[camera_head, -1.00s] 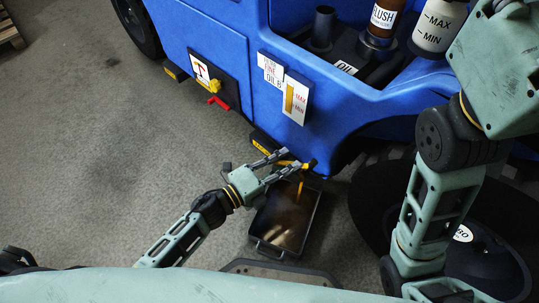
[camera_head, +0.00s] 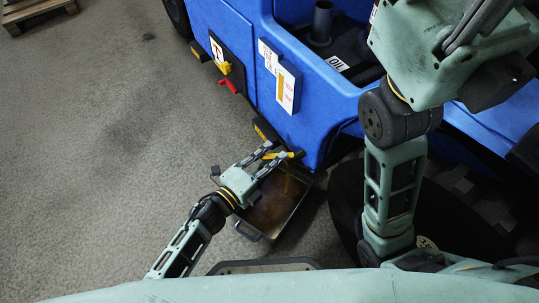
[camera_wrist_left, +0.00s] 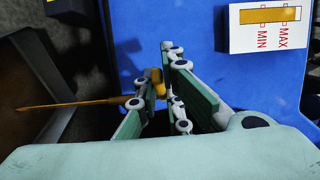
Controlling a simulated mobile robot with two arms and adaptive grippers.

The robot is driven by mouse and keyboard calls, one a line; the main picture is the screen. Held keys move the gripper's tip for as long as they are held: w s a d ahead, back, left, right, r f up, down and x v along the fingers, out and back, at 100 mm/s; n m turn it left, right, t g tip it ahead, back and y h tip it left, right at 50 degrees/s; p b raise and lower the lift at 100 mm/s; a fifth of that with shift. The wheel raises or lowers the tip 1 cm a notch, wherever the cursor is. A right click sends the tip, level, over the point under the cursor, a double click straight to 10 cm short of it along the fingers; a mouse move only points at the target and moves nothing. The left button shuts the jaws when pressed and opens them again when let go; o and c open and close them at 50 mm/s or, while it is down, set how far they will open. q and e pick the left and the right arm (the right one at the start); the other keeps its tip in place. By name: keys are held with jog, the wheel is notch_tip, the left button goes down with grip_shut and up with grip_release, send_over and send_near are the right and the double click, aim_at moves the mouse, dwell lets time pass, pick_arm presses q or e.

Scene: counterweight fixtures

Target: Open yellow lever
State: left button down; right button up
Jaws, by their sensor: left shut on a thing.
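The yellow lever (camera_head: 281,155) is at the lower edge of the blue vehicle, above a drain pan (camera_head: 303,203) on the floor. My left gripper (camera_head: 278,158) is shut on the lever, with the fingers on either side of it. In the left wrist view the lever's yellow end (camera_wrist_left: 159,84) shows between the fingers (camera_wrist_left: 155,98). A thin amber stream (camera_wrist_left: 70,104) runs there from near the fingers toward the pan. The lever's base is partly hidden by the fingers. My right arm stands at the right; its gripper is not seen.
The blue vehicle (camera_head: 345,105) fills the upper right. A MAX/MIN oil gauge (camera_head: 287,88) is above the lever. A wooden pallet (camera_head: 38,10) lies at top left. Open floor is on the left.

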pick_arm(q)
jog(key=shift+f, duration=0.1)
jog(key=c, duration=1.9)
grip_release()
jog(key=shift+o, duration=0.2)
jog(key=v, duration=1.2)
